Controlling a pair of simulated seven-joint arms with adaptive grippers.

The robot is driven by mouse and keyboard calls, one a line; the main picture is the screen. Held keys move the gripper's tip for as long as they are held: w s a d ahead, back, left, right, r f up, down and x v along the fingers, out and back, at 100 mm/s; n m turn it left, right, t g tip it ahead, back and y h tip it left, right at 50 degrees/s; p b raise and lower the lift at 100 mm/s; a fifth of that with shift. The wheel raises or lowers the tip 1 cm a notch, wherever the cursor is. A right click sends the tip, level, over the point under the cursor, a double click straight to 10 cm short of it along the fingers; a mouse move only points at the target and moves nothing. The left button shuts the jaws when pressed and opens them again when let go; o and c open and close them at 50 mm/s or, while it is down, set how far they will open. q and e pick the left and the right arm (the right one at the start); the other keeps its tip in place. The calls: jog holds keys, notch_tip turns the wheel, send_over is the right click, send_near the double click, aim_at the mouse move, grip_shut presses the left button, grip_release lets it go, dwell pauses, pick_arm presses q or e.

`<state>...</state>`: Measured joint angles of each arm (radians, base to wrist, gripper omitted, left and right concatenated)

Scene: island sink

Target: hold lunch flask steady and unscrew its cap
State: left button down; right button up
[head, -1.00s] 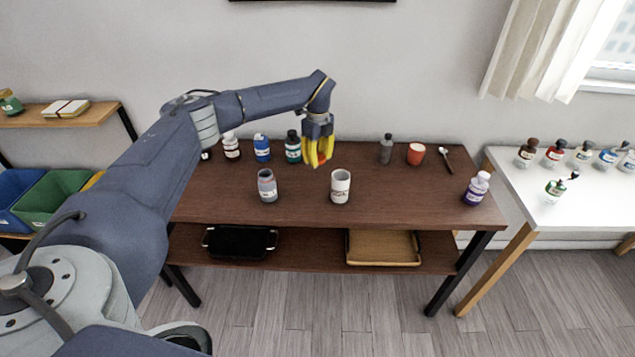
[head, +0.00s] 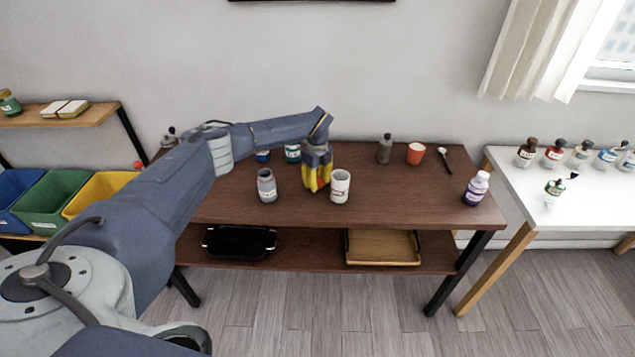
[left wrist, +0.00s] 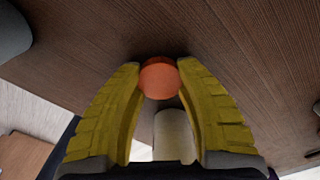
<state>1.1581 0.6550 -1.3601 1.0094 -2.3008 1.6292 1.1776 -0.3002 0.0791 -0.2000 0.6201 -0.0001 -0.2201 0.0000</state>
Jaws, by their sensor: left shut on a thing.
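My left gripper (head: 317,187) is above the brown table, close to the left of a white, labelled cylinder (head: 340,187). Its yellow fingers are shut on a red-orange round piece, whose flat top (left wrist: 159,79) shows between the fingertips in the left wrist view. The fingers hide most of its body, so I cannot tell whether it is the lunch flask or only its cap. A pale cylinder (left wrist: 173,135) shows beyond the fingers in the left wrist view. A grey jar with a label (head: 267,186) stands left of the gripper. My right gripper is out of view.
A purple bottle (head: 476,188) is near the right edge. The table (head: 410,200) is clear between the white cylinder and purple bottle.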

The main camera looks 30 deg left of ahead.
pick_arm(q)
jog(key=shift+f, duration=0.3)
jog(key=c, duration=0.9)
grip_release()
jog(key=shift+c, duration=0.2)
